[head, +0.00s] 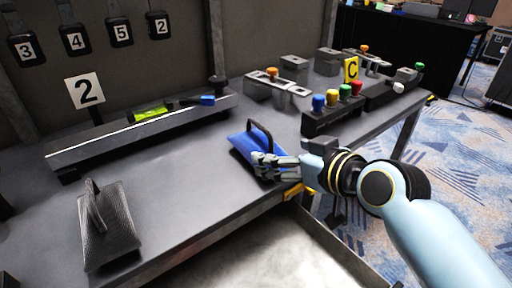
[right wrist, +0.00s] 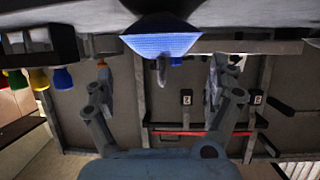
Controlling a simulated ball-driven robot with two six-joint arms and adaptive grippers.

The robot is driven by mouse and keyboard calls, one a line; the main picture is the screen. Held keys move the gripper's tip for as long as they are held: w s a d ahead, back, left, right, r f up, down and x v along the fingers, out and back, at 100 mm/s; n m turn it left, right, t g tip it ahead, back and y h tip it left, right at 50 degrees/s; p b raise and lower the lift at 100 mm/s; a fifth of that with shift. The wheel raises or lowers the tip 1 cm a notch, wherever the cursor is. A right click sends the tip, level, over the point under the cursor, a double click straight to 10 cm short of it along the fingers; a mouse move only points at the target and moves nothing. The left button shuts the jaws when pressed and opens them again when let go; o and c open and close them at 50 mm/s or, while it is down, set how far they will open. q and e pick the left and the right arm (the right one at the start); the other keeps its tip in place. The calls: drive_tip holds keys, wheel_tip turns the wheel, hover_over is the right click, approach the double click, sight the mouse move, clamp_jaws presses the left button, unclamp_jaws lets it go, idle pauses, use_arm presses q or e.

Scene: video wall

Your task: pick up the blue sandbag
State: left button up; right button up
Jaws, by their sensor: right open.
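The blue sandbag (head: 243,144) lies on the grey table near its front edge, with a dark strap handle arching over it. My right gripper (head: 272,167) is at the bag's near right side and hides part of it. In the right wrist view, which looks upside down, the blue sandbag (right wrist: 162,45) shows between and beyond the two spread fingers of the right gripper (right wrist: 160,92). The gripper is open with nothing held. Whether a finger touches the bag I cannot tell. My left gripper is not in view.
A grey sandbag (head: 108,228) lies at the left front of the table (head: 180,190). A rail with a level (head: 152,113) and a "2" sign stands behind. A block with coloured knobs (head: 333,118) is right of the blue bag. An open drawer (head: 285,255) lies below the front edge.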

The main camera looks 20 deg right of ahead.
sight(273, 149)
drive_tip(key=shift+x, duration=1.15)
drive_tip(key=shift+w+a+f, duration=0.1)
drive_tip(key=shift+w+f, duration=0.05)
drive_tip(key=shift+w, duration=0.15)
drive_tip(key=b+x, duration=0.1)
drive_tip(key=x, duration=0.2)
drive_tip(key=shift+w+a, duration=0.2)
drive_tip(key=shift+w, duration=0.15)
drive_tip(key=shift+w+a+f, duration=0.1)
drive_tip(key=shift+w, duration=0.3)
drive_tip(key=c, duration=1.5)
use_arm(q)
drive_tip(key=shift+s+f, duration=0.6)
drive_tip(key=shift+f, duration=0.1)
use_arm(e)
drive_tip(key=shift+c, duration=1.1)
drive_tip(key=shift+r, duration=0.25)
